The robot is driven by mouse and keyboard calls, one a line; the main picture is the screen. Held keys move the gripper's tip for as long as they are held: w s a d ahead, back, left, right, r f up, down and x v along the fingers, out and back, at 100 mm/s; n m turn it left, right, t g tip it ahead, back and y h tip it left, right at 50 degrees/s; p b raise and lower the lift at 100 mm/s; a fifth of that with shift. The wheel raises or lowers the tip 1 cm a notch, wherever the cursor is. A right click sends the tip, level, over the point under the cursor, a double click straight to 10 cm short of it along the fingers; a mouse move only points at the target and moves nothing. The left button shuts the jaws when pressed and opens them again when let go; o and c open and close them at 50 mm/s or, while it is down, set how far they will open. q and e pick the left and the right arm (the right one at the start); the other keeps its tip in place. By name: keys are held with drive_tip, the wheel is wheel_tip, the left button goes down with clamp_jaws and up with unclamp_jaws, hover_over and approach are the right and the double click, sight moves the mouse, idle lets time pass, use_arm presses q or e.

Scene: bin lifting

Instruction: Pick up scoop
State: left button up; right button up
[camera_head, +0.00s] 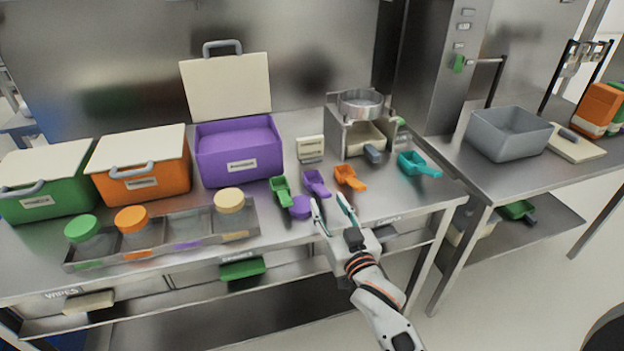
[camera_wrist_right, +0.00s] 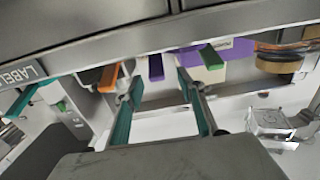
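Several scoops lie in a row on the steel table: a green scoop (camera_head: 281,190), a purple scoop (camera_head: 317,184), an orange scoop (camera_head: 350,178) and a teal scoop (camera_head: 419,165). My right gripper (camera_head: 329,204) is open and empty at the table's front edge, just in front of the purple and orange scoops. In the right wrist view, the orange handle (camera_wrist_right: 107,78), purple handle (camera_wrist_right: 155,66) and green handle (camera_wrist_right: 211,56) show beyond the open fingers (camera_wrist_right: 158,84). The fingers appear apart from all scoops. My left gripper is not in view.
A purple bin (camera_head: 240,170) stands with its lid raised. Orange (camera_head: 143,184) and green (camera_head: 48,205) bins are closed. A steel rack (camera_head: 165,252) holds lidded jars. A scale-like stand (camera_head: 340,135) is behind the scoops.

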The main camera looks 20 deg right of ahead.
sight(323, 190)
drive_tip(key=w, duration=0.6)
drive_tip(key=shift+w+d, duration=0.1)
drive_tip(key=shift+w, duration=0.15)
clamp_jaws()
